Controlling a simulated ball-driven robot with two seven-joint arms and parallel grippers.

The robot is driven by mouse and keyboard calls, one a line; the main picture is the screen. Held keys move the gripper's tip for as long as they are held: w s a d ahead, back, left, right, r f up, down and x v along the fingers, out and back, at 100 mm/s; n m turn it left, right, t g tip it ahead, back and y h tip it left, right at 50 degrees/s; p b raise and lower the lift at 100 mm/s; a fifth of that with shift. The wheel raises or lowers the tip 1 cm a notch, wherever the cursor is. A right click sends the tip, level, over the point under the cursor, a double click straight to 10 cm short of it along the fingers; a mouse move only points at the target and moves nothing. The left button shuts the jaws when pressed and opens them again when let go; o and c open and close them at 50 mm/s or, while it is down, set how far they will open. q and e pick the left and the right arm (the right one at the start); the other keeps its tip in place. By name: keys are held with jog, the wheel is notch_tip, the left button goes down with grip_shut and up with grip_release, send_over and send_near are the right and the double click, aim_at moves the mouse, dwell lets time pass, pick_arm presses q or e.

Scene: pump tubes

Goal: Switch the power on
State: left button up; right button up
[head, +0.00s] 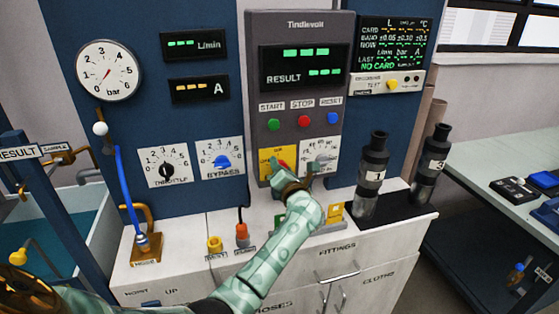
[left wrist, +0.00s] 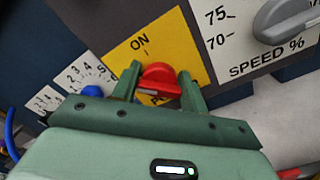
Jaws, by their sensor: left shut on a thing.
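The red power knob (left wrist: 160,80) sits on a yellow plate (left wrist: 118,60) in the left wrist view. "ON" is printed above the knob; the lettering below it is partly hidden. My left gripper (left wrist: 160,86) has a green finger on each side of the knob and is shut on it. The knob's grip looks roughly crosswise to the ON mark. In the head view, my left gripper (head: 285,178) reaches the yellow plate (head: 267,158) low on the grey control panel (head: 297,25) and covers much of it. My right gripper is not in view.
The grey speed dial (head: 322,156) is close at the right of the plate. Start (head: 273,125), stop (head: 303,122) and reset buttons sit above. The blue bypass knob (head: 221,161) is at the left. Two dark pump tubes (head: 373,165) stand at the right on the bench.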

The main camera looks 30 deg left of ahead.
pick_arm(q)
jog(key=m+p, duration=0.4)
jog(key=m, duration=0.1)
jog(key=shift+d+m, duration=0.1)
jog(key=shift+m, duration=0.2)
jog(key=shift+f+m+p, duration=0.25)
jog(key=shift+m+p, duration=1)
jog(key=shift+m, duration=0.55)
jog(key=o, duration=1)
jog(key=shift+w, duration=0.1)
jog(key=shift+d, duration=0.1)
